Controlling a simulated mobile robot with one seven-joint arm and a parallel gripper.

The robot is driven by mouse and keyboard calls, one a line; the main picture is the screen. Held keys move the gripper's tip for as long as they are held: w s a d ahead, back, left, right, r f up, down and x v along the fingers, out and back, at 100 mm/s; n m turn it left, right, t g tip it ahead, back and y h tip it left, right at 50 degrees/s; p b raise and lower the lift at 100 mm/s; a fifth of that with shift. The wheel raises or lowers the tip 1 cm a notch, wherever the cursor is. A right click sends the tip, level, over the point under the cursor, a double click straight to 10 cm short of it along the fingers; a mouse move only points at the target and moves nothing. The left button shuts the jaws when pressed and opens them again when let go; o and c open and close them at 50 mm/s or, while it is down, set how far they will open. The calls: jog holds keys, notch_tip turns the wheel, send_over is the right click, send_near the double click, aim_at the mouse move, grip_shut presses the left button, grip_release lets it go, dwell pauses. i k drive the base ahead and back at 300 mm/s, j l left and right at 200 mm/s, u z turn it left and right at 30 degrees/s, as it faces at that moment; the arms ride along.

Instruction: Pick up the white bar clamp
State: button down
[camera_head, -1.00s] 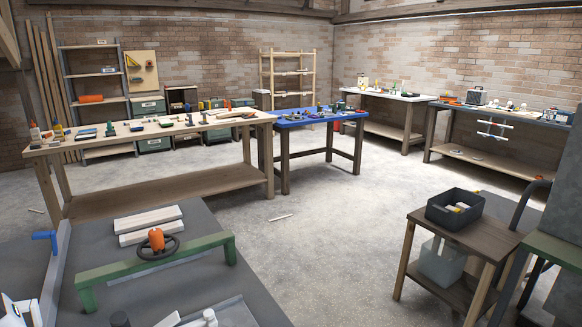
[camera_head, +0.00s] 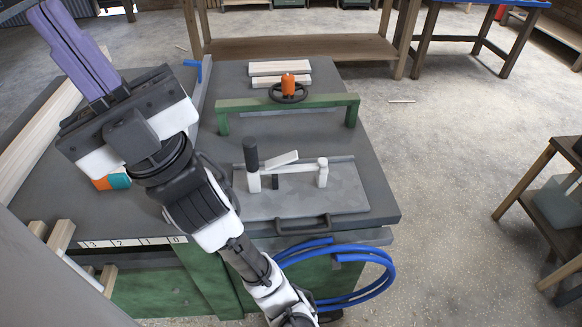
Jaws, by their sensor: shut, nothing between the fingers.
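The white bar clamp (camera_head: 322,173) appears to be the pale tool with a dark grey handle, resting on a grey tray (camera_head: 345,199) on the dark workbench. A pale bar runs across between its two upright white ends. My gripper (camera_head: 52,8) has purple fingers, which are shut and empty. It is at the upper left, over the left side of the bench, pointing away from the clamp and well apart from it. My forearm passes left of the tray and does not cover the clamp.
A green bridge frame (camera_head: 290,101) with an orange-topped black handwheel (camera_head: 288,89) stands behind the tray. Pale boards (camera_head: 280,74) lie beyond it. An orange and teal object (camera_head: 113,181) lies near my wrist. Blue hoses (camera_head: 375,262) loop at the bench front. A side table stands right.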

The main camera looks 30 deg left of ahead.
aim_at(253, 172)
jog(key=i+l, duration=0.15)
jog(key=l, duration=0.2)
jog(key=i+l+u, duration=0.1)
jog(key=l, duration=0.2)
jog(key=i+l, duration=0.2)
jog(key=l, duration=0.15)
jog(key=i+l, duration=0.1)
jog(key=l, duration=0.2)
jog(key=l+u, duration=0.1)
jog(key=u, duration=1.25)
jog(key=i+j+u, duration=0.1)
jog(key=u, duration=0.3)
jog(key=i+u, duration=0.4)
